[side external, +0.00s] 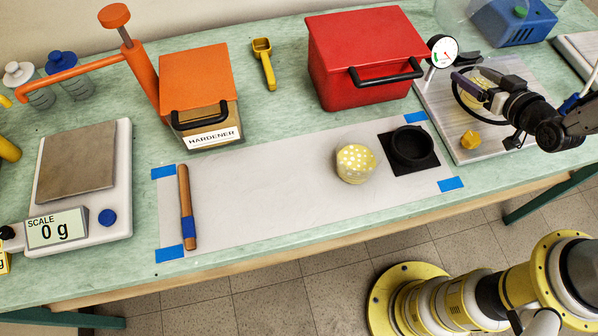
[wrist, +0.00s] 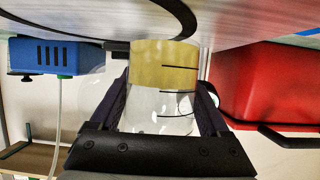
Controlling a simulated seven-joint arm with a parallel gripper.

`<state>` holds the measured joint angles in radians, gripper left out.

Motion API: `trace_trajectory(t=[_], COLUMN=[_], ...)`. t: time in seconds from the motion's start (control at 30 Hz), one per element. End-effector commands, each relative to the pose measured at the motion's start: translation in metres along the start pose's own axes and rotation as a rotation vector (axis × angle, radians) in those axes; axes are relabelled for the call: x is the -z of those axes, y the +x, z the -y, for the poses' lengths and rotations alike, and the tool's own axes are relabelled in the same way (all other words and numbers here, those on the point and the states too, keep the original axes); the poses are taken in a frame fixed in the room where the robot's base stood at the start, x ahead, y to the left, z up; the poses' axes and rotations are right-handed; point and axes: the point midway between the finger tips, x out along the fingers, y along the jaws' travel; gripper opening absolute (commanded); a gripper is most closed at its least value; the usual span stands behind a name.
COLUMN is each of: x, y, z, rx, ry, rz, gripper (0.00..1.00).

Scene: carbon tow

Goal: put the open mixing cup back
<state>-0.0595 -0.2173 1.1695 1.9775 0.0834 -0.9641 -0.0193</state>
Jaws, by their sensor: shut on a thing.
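The open mixing cup (side external: 473,99) is clear, with dark graduation lines and amber liquid in its base end. It is at the metal plate (side external: 440,107) on the right, inside a black ring on that plate. My gripper (side external: 480,88) is shut on it, one finger on each side. In the wrist view, which is upside down, the cup (wrist: 165,82) is between the fingers of my gripper (wrist: 164,105). I cannot tell whether its base touches the plate. A round black holder (side external: 411,145) on a black square sits on the grey mat, with no cup in it.
A yellow dotted object (side external: 356,163) sits left of the holder. A red box (side external: 362,60) stands behind the mat (side external: 270,190). A gauge (side external: 442,50) rises from the plate, with a yellow knob (side external: 469,140) in front. A blue pump (side external: 514,22) and clear dome (side external: 462,14) are behind.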

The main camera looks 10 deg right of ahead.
Motion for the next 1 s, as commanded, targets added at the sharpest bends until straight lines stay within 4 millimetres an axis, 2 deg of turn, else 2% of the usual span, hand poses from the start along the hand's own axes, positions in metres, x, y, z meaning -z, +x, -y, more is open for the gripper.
trace_trajectory(t=[0.13, 0.27, 0.4, 0.53, 0.67, 0.8, 0.9, 1.0], x=[0.013, 0.051, 0.092, 0.111, 0.099, 0.079, 0.064, 0.048], y=[-0.020, -0.033, -0.046, -0.062, -0.084, -0.117, -0.144, -0.170], z=[0.018, 0.043, 0.084, 0.141, 0.201, 0.259, 0.293, 0.318], rx=[0.007, 0.066, 0.188, 0.357, 0.534, 0.717, 0.840, 0.943], ry=[-0.002, -0.026, -0.079, -0.153, -0.227, -0.303, -0.354, -0.397], rz=[-0.009, -0.014, -0.012, -0.005, 0.001, 0.001, 0.000, 0.000], gripper=[0.07, 0.07, 0.07, 0.07, 0.07, 0.07, 0.07, 0.07])
